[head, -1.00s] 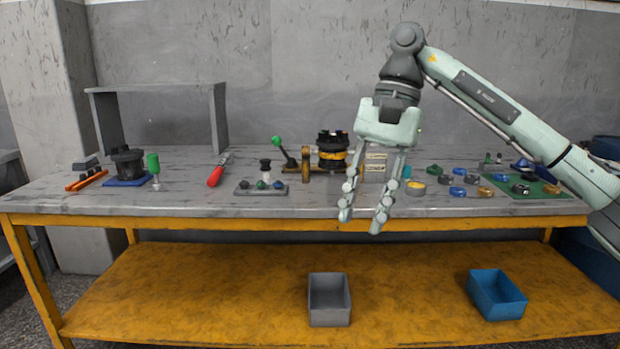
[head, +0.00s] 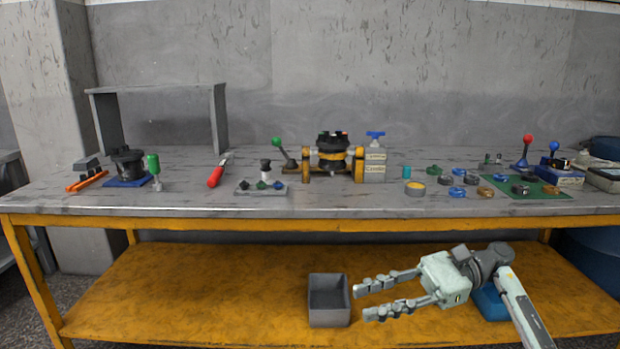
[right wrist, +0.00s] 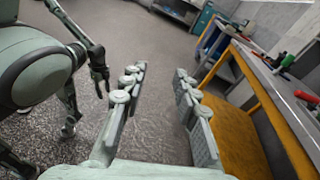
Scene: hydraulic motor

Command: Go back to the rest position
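My right gripper (head: 378,298) is low in front of the workbench (head: 300,208) in the head view, below the tabletop edge. Its two fingers point left, apart, with nothing between them. In the right wrist view the open fingers (right wrist: 160,85) frame bare floor. My left gripper is not in the head view; a dark hand-like part of my own body (right wrist: 98,68) shows at the left of the right wrist view, too unclear to read. The hydraulic motor (head: 333,150) stands upright between yellow supports at the middle of the bench.
On the lower yellow shelf (head: 200,290) a grey bin (head: 329,315) stands just left of my right fingers. A blue bin (head: 490,304) is partly hidden behind my right arm. Several rings, levers and tools lie on the tabletop. The shelf's left part is clear.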

